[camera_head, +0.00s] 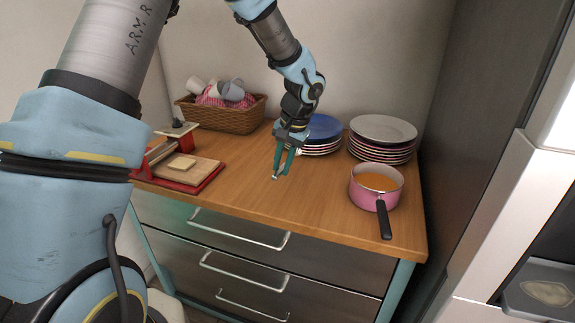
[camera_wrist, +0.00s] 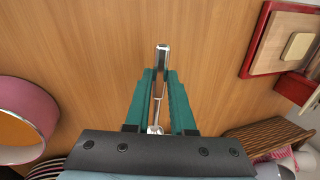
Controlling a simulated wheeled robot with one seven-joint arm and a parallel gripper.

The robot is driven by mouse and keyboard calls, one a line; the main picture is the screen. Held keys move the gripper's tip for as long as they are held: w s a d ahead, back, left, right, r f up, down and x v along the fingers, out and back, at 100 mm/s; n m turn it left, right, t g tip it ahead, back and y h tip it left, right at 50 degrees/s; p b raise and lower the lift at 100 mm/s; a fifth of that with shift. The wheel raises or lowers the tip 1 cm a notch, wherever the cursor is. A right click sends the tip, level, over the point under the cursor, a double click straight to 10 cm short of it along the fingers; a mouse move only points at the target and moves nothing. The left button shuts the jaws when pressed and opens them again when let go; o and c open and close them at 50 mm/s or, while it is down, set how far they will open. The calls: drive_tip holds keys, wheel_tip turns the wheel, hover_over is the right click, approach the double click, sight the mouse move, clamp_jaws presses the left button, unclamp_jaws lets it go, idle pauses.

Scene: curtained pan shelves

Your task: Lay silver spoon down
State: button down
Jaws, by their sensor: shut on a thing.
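The silver spoon (camera_wrist: 162,60) is held between the green fingers of my gripper (camera_wrist: 159,85). In the wrist view it lies lengthwise along the fingers, one end sticking out past the fingertips and a wider part near the palm. In the head view my gripper (camera_head: 281,176) points down over the middle of the wooden countertop (camera_head: 245,189), and only a small bright bit of the spoon (camera_head: 275,178) shows at the tips. I cannot tell whether the spoon touches the wood.
A pink pot (camera_head: 366,197) stands at the right, its black handle toward the front edge. Stacked plates (camera_head: 384,130) and blue-topped plates (camera_head: 325,127) are behind. The counter's middle is clear.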

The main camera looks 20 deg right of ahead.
drive_tip(key=shift+f+b, duration=2)
drive_tip(key=shift+f, duration=0.8)
drive_tip(key=c, duration=1.1)
unclamp_jaws()
drive_tip(key=o, duration=0.6)
